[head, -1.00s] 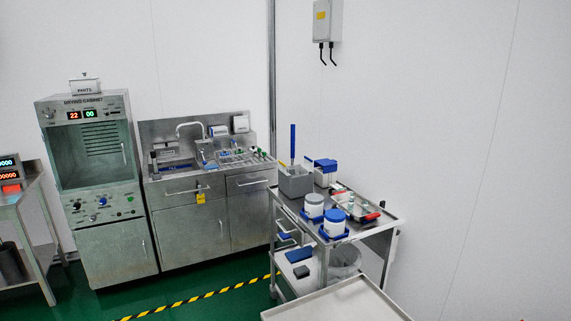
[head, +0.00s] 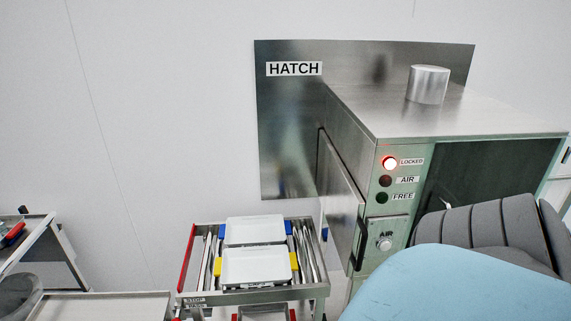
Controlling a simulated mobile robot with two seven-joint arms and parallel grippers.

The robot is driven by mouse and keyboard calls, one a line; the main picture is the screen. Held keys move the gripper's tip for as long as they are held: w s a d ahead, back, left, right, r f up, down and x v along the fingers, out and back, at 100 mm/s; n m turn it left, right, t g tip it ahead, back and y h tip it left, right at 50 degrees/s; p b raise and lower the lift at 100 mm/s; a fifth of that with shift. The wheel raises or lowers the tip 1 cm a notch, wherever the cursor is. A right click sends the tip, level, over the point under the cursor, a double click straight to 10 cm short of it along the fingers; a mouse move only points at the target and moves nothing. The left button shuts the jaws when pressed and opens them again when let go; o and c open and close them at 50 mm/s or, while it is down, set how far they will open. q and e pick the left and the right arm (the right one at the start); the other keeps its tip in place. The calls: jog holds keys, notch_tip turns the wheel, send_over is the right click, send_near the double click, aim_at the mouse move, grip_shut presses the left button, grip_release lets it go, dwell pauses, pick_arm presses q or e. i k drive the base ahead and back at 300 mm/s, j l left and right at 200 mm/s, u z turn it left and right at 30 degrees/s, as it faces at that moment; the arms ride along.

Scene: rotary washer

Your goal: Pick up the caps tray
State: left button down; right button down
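No tray in view bears a readable caps label, so I cannot tell which one is the caps tray. A white tray with blue end grips (head: 255,230) sits in a metal rack (head: 250,298) at lower centre. A white tray with yellow end grips (head: 256,266) sits in front of it, and both look empty. A red-handled item (head: 13,235) lies on a trolley at the far left, mostly cut off. Neither gripper shows; a light blue and dark grey part, likely my own arm, fills the lower right.
A steel hatch cabinet (head: 440,115) stands at the right with a red LOCKED lamp (head: 390,163) lit. The trolley (head: 40,240) is at the left edge. A bare metal top (head: 100,308) lies at the bottom left.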

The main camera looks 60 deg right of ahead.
aim_at(266, 265)
jog(key=z, duration=1.5)
